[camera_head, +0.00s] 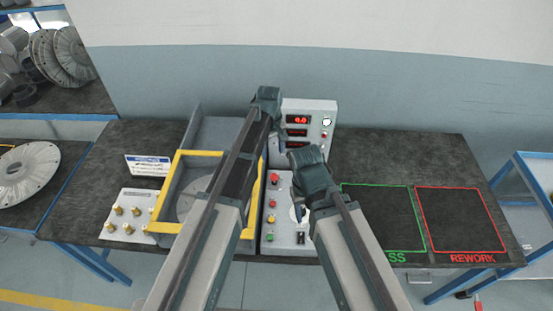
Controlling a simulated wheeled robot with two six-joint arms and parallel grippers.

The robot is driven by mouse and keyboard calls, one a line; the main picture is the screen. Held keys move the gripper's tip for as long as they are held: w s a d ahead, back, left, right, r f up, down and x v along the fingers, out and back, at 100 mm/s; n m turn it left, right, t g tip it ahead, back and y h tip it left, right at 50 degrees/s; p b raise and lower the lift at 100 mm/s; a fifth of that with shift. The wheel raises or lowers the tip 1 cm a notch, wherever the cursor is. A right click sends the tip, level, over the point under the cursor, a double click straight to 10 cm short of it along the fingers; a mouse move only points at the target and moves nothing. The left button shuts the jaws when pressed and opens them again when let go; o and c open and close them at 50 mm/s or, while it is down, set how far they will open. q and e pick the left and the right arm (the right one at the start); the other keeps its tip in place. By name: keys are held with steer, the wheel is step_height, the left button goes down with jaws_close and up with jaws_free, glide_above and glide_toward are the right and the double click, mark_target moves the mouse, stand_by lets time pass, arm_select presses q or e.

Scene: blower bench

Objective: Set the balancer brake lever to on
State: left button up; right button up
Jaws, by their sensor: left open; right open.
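The balancer stands on the dark bench, with a yellow-framed guard (203,154), a display box (318,112) with red digits, and a control panel (283,243) with red, yellow and green buttons. I cannot make out the brake lever for certain; part of the panel is behind my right arm. My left gripper (281,143) is open, in front of the display box and above the panel's far end, mostly hidden by its own wrist. My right gripper (298,212) is open over the right side of the panel; whether it touches anything is unclear.
Green (385,200) and red REWORK (460,215) outlined areas at right are empty. A shelf with metal discs (75,55) is at far left.

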mark_target(274, 174)
arm_select(q)
step_height(274, 174, down, 14)
steer(key=b, duration=1.4)
steer(key=shift+w+d+r, duration=0.15)
jaws_close()
stand_by(0.9)
